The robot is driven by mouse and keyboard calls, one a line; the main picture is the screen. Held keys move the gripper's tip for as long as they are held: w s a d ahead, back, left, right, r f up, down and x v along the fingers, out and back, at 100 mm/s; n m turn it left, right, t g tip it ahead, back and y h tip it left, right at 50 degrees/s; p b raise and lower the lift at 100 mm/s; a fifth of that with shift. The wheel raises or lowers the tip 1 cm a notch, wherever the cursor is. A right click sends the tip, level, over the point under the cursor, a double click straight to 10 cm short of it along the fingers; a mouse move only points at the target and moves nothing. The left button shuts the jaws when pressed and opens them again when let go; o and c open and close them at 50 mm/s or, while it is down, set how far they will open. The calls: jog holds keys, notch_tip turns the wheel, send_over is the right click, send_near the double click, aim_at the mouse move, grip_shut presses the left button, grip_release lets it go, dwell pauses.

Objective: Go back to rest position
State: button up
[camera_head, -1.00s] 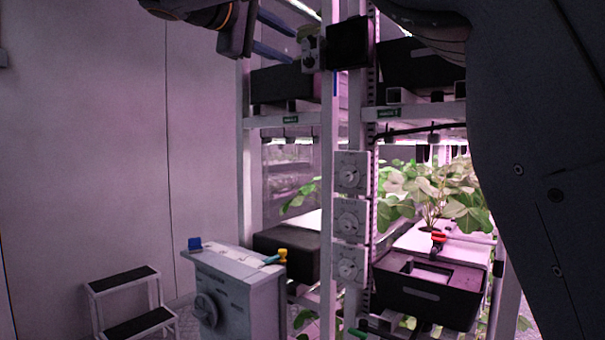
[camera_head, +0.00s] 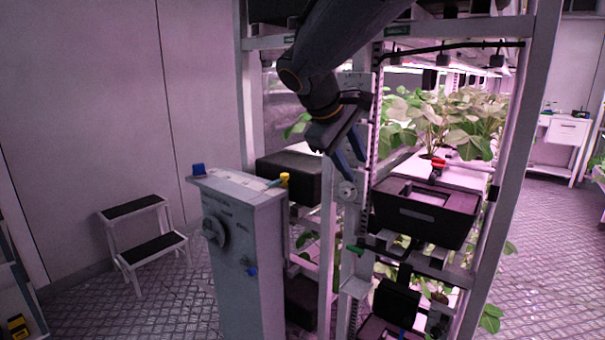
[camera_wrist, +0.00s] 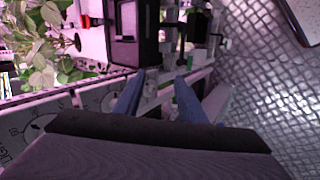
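My gripper (camera_head: 357,167) hangs from my dark arm in front of the rack's upright, pointing down and to the right. Its two blue fingers are spread apart with nothing seen between them. They also show in the wrist view (camera_wrist: 159,78), with the rack frame and a black tray beyond them. The gripper appears empty; whether it touches the rack cannot be told.
A grey cabinet (camera_head: 240,255) and step stool (camera_head: 143,240) stand left. Bare floor (camera_head: 545,260) lies right.

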jog(key=s+d+f+m+g+y, duration=0.2)
jog(key=s+d+f+m, duration=0.2)
jog(key=s+f, duration=0.8)
jog(key=s+d+f+m+g+y, duration=0.3)
jog(key=s+d+f+m, duration=0.1)
jog(key=s+f, duration=0.9)
jog(key=shift+s+m, duration=0.6)
jog(key=shift+s, duration=0.05)
